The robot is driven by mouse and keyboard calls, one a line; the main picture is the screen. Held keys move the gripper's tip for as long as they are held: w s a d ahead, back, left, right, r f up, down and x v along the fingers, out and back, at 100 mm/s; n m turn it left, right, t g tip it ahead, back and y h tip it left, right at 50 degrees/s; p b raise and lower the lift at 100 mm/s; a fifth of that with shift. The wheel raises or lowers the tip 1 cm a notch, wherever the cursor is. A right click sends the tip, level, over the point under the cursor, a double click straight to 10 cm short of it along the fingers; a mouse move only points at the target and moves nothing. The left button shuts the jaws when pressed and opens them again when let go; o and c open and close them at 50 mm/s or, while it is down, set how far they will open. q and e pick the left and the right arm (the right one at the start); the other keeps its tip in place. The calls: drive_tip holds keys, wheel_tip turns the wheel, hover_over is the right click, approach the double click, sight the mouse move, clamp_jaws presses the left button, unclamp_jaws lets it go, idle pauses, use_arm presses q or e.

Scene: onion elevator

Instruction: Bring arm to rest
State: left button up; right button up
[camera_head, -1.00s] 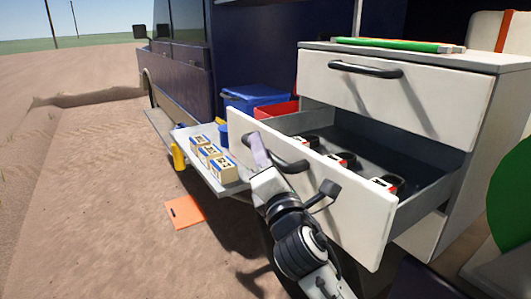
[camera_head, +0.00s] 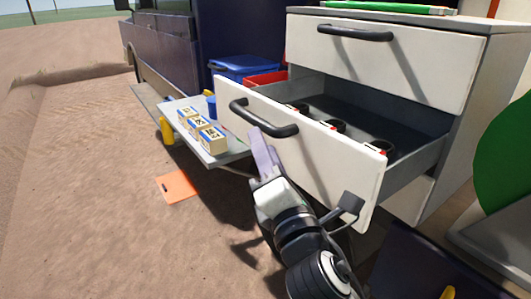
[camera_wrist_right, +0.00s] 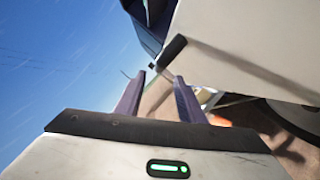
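My right gripper (camera_head: 262,150) is in front of the open drawer (camera_head: 300,155) of a white cabinet, just below its black handle (camera_head: 264,120). In the right wrist view its two purple-grey fingers (camera_wrist_right: 158,95) stand apart with nothing between them, and the handle end (camera_wrist_right: 172,50) lies beyond the tips. The gripper appears clear of the handle. My left gripper is not in view.
Several dark cups sit in the drawer. The closed upper drawer (camera_head: 385,62) is above. Boxes (camera_head: 211,139) stand on a grey shelf (camera_head: 228,155) by the dark vehicle (camera_head: 165,50). An orange board (camera_head: 177,186) lies on open sandy ground.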

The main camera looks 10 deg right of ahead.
drive_tip(key=shift+s, duration=0.15)
drive_tip(key=s+f+m+g, duration=0.2)
drive_tip(key=f+m, duration=0.1)
drive_tip(key=f, duration=0.6)
drive_tip(key=s+d+f+m+g+y, duration=0.1)
drive_tip(key=f+m+g, duration=0.15)
drive_tip(key=f, duration=0.55)
drive_tip(key=s+f+m+g, duration=0.2)
drive_tip(key=f+m, duration=0.2)
drive_tip(key=f, duration=0.5)
drive_tip(key=s+d+f+m+g, duration=0.2)
drive_tip(key=s+f+m, duration=0.4)
drive_tip(key=s+f, duration=0.4)
drive_tip(key=s+d+f+m+g, duration=0.2)
drive_tip(key=s+f+m+g, duration=0.1)
drive_tip(key=s+f+m, duration=0.4)
drive_tip(key=s+f, duration=0.3)
drive_tip(key=f, duration=0.1)
drive_tip(key=shift+d, duration=0.3)
drive_tip(key=shift+c, duration=0.6)
